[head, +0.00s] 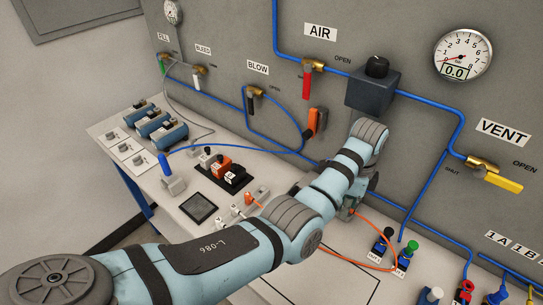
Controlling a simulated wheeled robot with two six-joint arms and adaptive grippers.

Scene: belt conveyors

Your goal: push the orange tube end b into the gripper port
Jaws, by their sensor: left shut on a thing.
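My left arm crosses the view from the lower left. Its gripper (347,211) is low behind the arm, mostly hidden, and is shut on the orange tube. The orange tube (385,232) curves from beside the gripper down to the right, towards two small labelled black fittings, one blue-topped (380,246) and one green-topped (409,248). Another stretch runs back left behind my arm. An orange part (250,197) shows left of the arm near small labelled blocks (222,218). The held tube end and its contact with any port are hidden. My right gripper is not in view.
The grey panel behind carries blue pipes, an AIR valve with red handle (307,84), a dark box (373,92), a gauge (462,54) and a yellow VENT handle (502,182). Blue valve units (155,123) and a blue lever (166,168) stand on the bench at left.

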